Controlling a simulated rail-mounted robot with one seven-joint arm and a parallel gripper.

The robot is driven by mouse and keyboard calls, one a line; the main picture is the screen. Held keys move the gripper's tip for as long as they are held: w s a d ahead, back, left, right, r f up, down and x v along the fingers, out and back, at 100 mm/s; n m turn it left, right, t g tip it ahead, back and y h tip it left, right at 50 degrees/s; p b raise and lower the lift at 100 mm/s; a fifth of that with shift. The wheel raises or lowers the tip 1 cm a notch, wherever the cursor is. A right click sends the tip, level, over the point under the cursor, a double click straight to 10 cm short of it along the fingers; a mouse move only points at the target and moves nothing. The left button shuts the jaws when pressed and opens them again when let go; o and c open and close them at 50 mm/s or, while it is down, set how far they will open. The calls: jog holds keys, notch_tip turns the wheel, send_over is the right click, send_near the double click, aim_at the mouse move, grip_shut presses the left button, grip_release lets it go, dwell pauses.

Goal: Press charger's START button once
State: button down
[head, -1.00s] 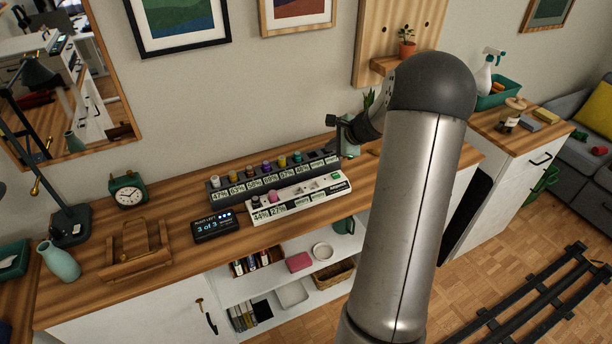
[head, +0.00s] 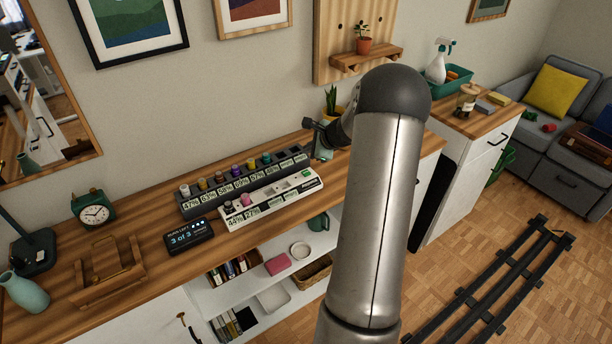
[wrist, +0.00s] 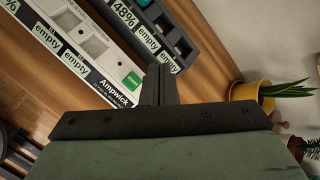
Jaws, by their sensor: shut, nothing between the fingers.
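The charger is a white strip (head: 270,200) on the wooden desk, with battery slots and small displays. Its green START button (head: 306,173) is at the right end. In the wrist view the START button (wrist: 133,81) sits beside the "Ampwick" label, just left of my fingertips. My gripper (wrist: 158,75) is shut and empty. Its fingers appear close to the button but not over it; whether they touch the charger is unclear. In the head view my gripper (head: 315,135) is above and behind the charger's right end, partly hidden by my arm.
A dark charger (head: 245,185) with coloured batteries stands directly behind the white one. A small display reading "3 of 3" (head: 188,236) is to the left. A potted plant (wrist: 255,92) stands right of my fingers. A clock (head: 93,210) and wooden caddy (head: 108,270) are further left.

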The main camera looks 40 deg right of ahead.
aim_at(309, 174)
notch_tip(309, 174, down, 6)
jog(key=b, duration=0.4)
jog(key=shift+f, duration=0.15)
jog(key=shift+f+b, duration=0.1)
jog(key=shift+b, duration=0.3)
dwell(1.3)
jog(key=shift+f+b, duration=0.25)
jog(key=shift+b, duration=0.15)
jog(key=shift+f+b, duration=0.5)
jog(key=shift+b, duration=0.05)
dwell(0.6)
dwell(0.3)
jog(key=shift+r+p, duration=0.55)
jog(key=shift+r, duration=0.35)
notch_tip(309, 174, up, 5)
jog(key=p, duration=0.3)
